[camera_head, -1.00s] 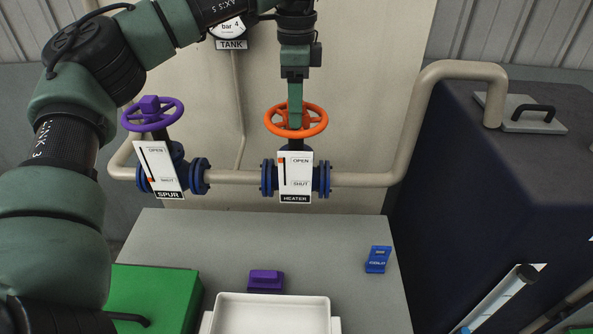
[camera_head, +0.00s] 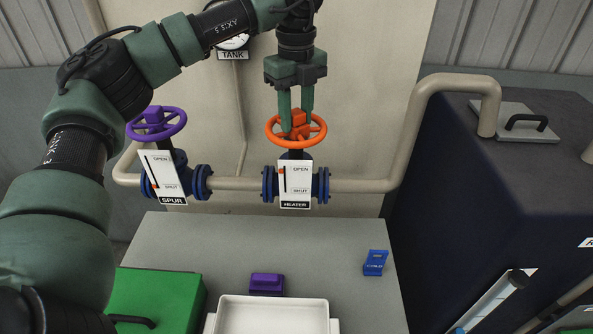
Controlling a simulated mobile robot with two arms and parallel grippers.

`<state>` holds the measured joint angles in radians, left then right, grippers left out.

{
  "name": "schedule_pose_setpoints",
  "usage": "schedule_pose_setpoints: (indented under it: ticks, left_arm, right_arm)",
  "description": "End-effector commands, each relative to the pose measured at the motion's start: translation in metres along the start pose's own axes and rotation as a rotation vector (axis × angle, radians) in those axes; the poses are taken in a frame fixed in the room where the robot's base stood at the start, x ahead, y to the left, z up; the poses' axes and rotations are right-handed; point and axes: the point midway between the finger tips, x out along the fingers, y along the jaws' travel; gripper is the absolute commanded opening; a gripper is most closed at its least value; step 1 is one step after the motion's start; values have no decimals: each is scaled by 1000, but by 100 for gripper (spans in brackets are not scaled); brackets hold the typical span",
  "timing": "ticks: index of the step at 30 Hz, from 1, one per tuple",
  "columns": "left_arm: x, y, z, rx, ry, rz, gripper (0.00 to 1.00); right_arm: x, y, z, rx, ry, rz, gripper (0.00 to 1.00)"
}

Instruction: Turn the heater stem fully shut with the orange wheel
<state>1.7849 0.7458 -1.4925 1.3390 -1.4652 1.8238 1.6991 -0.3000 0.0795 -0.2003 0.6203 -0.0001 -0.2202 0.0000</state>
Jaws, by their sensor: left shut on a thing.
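The orange wheel (camera_head: 318,131) sits on top of the heater valve, above the pipe. My left gripper (camera_head: 297,127) points down from above, its two fingers side by side and shut on the orange wheel's raised hub. The heater plate (camera_head: 296,186) reads OPEN at the top and SHUT lower down; its small orange mark (camera_head: 281,171) is level with OPEN. The valve's stem is mostly hidden behind the plate and wheel. My right gripper is out of the picture.
A purple wheel (camera_head: 176,130) stands left on the spur valve, its plate (camera_head: 163,177) marked near SHUT. Below are a white tray (camera_head: 323,324), a purple block (camera_head: 266,284), a blue COLD tag (camera_head: 375,263) and a green box (camera_head: 160,291). A beige pipe (camera_head: 416,125) rises right.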

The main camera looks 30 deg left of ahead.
Motion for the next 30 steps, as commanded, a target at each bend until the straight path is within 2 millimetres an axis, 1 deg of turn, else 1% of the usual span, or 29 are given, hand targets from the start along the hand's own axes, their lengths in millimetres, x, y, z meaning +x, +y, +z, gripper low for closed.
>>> schedule_pose_setpoints:
  ticks: [1, 9, 12, 15, 17, 26, 29, 30]
  left_arm:
    - [-2, 0, 0, 83, 0, 1, 0]
    - [-2, 0, 1, 556, 0, 1, 0]
    - [-2, 0, 1, 703, -1, 0, 0]
    - [-1, 0, 1, 789, -2, 0, 0]
    - [-1, 0, 1, 810, -2, 0, 0]
    - [-1, 0, 1, 828, -2, -1, 0]
    - [-2, 0, 0, 935, -1, -1, 0]
    - [-2, 0, 0, 1002, 0, 0, 0]
  right_arm:
    - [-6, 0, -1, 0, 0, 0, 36]
    - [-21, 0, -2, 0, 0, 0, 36]
    - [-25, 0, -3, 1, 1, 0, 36]
    - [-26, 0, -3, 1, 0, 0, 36]
    - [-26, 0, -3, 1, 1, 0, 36]
    - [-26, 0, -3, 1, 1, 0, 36]
    - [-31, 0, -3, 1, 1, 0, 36]
    - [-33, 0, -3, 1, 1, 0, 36]
